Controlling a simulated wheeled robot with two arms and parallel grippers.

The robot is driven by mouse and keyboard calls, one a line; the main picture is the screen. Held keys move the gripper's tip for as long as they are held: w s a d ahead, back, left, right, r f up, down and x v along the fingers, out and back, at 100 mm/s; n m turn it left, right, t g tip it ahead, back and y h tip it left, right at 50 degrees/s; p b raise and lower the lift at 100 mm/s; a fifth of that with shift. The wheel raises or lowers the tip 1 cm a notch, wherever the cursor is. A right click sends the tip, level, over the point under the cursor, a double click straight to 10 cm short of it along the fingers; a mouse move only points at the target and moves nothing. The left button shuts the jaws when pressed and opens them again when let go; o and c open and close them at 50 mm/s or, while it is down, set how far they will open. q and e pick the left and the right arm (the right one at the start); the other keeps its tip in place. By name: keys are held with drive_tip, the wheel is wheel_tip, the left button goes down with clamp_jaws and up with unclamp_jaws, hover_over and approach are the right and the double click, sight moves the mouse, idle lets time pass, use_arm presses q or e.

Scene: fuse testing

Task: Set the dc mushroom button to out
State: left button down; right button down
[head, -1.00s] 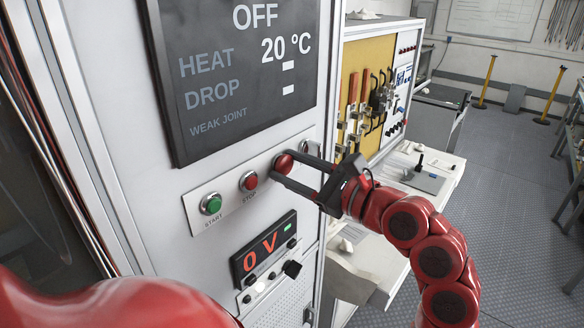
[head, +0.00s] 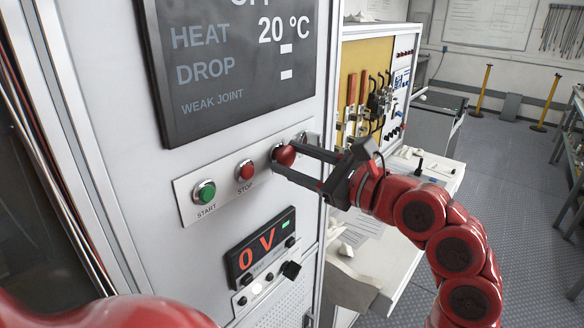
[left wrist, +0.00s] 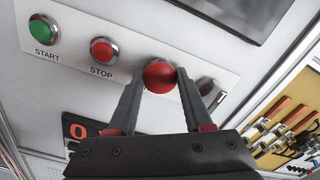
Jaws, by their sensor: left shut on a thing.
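In the left wrist view, the mushroom button (left wrist: 160,76) sits between the two black fingertips. A metal collar shows behind its cap in the head view. Any label of it is hidden. My right gripper is not in view.
The green START button (head: 204,192) is further left on the strip. A large dark display (head: 235,75) is above and a red-digit voltage readout (head: 258,249) below. A bench with a yellow panel (head: 369,58) stands to the right. Open floor lies beyond it.

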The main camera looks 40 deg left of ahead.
use_arm(q)
drive_tip(key=c, duration=0.6)
unclamp_jaws()
drive_tip(key=o, duration=0.3)
drive_tip(key=shift+d, duration=0.2)
drive_tip(key=shift+d+f, duration=0.1)
drive_tip(key=shift+d, duration=0.1)
drive_tip(key=d+b, duration=0.2)
drive_tip(key=d, duration=0.3)
drive_tip(key=w+d+b, duration=0.1)
drive_tip(key=d+b, duration=0.1)
drive_tip(key=d, duration=0.4)
drive_tip(key=w+d+b, duration=0.1)
drive_tip(key=d+b, duration=0.1)
drive_tip(key=d, duration=0.4)
